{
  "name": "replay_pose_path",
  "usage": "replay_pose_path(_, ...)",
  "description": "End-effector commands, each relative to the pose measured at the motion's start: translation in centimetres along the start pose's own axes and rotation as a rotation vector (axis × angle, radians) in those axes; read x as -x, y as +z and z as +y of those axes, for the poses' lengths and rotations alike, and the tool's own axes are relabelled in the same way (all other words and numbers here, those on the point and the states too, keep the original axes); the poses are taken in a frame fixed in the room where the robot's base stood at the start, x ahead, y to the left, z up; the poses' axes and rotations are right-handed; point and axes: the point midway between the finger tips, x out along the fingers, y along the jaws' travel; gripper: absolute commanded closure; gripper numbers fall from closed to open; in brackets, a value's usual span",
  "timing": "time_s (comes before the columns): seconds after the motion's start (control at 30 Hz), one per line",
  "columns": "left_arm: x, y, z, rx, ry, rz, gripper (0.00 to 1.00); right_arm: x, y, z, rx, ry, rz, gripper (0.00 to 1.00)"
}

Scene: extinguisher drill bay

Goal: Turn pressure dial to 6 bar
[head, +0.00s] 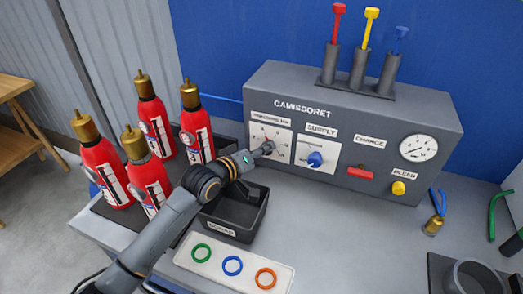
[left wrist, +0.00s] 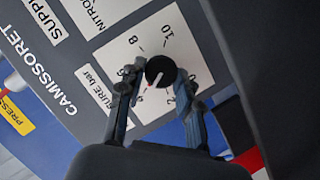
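The pressure dial is a round black knob (left wrist: 160,70) on a white scale plate in the left wrist view. Its pale pointer mark is directed down and slightly left in that view, toward the lower numbers and away from 8 and 10. My left gripper (left wrist: 162,74) has one finger on each side of the knob, with the fingertips close against it. The head view shows my left gripper (head: 266,149) at the dial plate (head: 284,136), hiding much of the knob. My right gripper is not in view.
The grey panel (head: 365,115) also has a blue supply knob (head: 315,159), a red charge lever (head: 360,172), a yellow bleed button (head: 398,188) and a gauge (head: 418,148). Several red extinguishers (head: 196,130) stand left. A black bin (head: 262,215) lies beneath my left arm.

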Motion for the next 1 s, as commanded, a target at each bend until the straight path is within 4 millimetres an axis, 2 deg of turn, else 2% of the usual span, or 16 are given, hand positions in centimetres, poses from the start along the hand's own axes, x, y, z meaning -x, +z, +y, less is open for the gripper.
replay_pose_path(0.03,0.0,0.0,0.0,0.000,-0.001,0.000,0.87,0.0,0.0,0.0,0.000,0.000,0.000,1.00)
replay_pose_path(0.1,0.0,0.0,0.0,0.000,-0.001,0.000,0.97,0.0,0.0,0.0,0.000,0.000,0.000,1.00)
replay_pose_path(0.43,0.1,-0.2,0.2,-0.042,-0.020,-0.001,0.97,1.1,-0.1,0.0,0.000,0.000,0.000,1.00)
replay_pose_path(0.67,0.1,-0.3,0.6,-0.168,-0.073,-0.003,0.97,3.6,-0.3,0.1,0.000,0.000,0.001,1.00)
replay_pose_path(1.0,0.1,-0.1,0.9,-0.458,-0.192,-0.003,0.97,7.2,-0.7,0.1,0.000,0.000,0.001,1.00)
